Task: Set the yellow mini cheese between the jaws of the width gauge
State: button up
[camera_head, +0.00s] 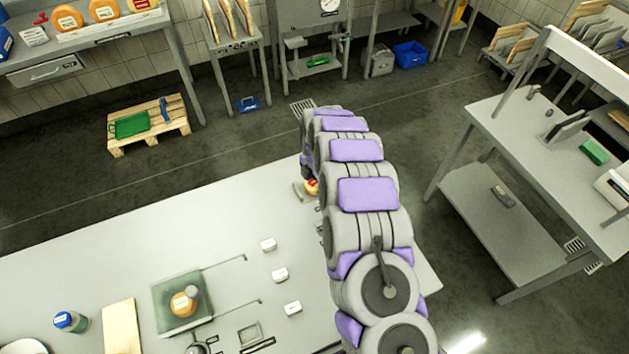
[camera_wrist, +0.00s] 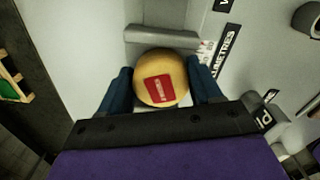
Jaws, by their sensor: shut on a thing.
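The yellow mini cheese (camera_wrist: 168,66), round with a red label, is between the two dark blue fingers of my gripper (camera_wrist: 162,88) in the wrist view. The gripper is shut on it. In the head view the cheese (camera_head: 312,187) is a small yellow and red spot beside my arm, which hides most of the gripper. Part of the width gauge, a grey jaw bar (camera_wrist: 162,37), lies just beyond the cheese in the wrist view; I cannot tell whether they touch. The other jaw is not clearly seen.
On the grey table (camera_head: 120,240) are several white blocks (camera_head: 280,275), an orange cheese on a green mat (camera_head: 165,290), a wooden board (camera_head: 121,325) and a blue-capped bottle (camera_head: 70,322). The table's left back part is clear. A second bench (camera_head: 500,120) stands to the right.

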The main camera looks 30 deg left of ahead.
jog(key=shift+a+f, duration=0.15)
jog(key=o, duration=0.8)
jog(key=shift+a, duration=0.15)
jog(key=o, duration=0.4)
jog(key=shift+a+f, duration=0.1)
jog(key=shift+a, duration=0.1)
jog(key=shift+d, duration=0.1)
jog(key=shift+d, duration=0.1)
jog(key=shift+d+r, duration=0.1)
jog(key=shift+r, duration=0.45)
jog(key=shift+r+p, duration=0.5)
jog(key=shift+r, duration=5.1)
